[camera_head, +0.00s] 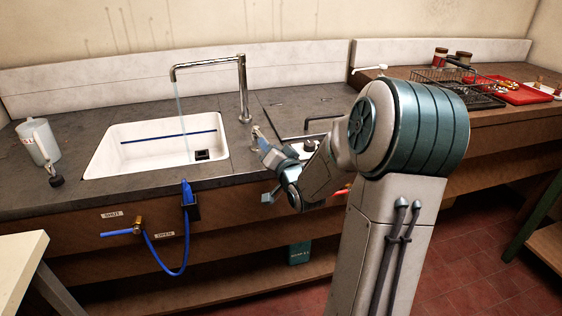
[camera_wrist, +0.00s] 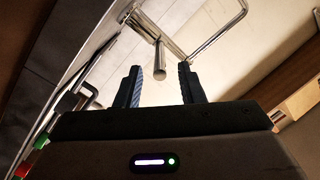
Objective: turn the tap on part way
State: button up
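The chrome tap (camera_head: 243,92) stands at the back right of the white sink (camera_head: 105,160), its spout reaching left over the basin. A thin, faint stream of water (camera_head: 181,115) falls from the spout into the sink. My gripper (camera_head: 259,137) is at the counter just right of the sink, in front of the tap's base. In the wrist view my gripper (camera_wrist: 159,72) is open, its two dark fingers apart. A chrome rod, seemingly the tap's lever (camera_wrist: 159,58), shows between the fingers, with gaps on both sides. Whether it lies within their reach I cannot tell.
A grey jug (camera_head: 38,141) stands left of the sink. A blue hose (camera_head: 166,262) hangs at the counter front by labels reading SHUT and OPEN. A bent metal bar (camera_head: 322,118) rises right of my gripper. A wire rack (camera_head: 455,88) and red tray (camera_head: 515,92) are far right.

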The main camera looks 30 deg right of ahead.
jog(key=s, duration=0.8)
jog(key=shift+s+a, duration=0.2)
jog(key=shift+s, duration=0.05)
jog(key=s+a+r+n+g+p, duration=0.2)
jog(key=s+a+n+g+p, duration=0.2)
jog(key=s+a+g, duration=0.3)
jog(key=s+a+r+n+g+y+p, duration=0.1)
jog(key=s+a+n+g+p, duration=0.3)
jog(key=s+a+g, duration=0.4)
jog(key=s+r+p, duration=0.1)
jog(key=s, duration=0.5)
jog(key=shift+a+r+n, duration=0.15)
jog(key=shift+r+n, duration=0.15)
jog(key=shift+r, duration=0.1)
dwell(0.4)
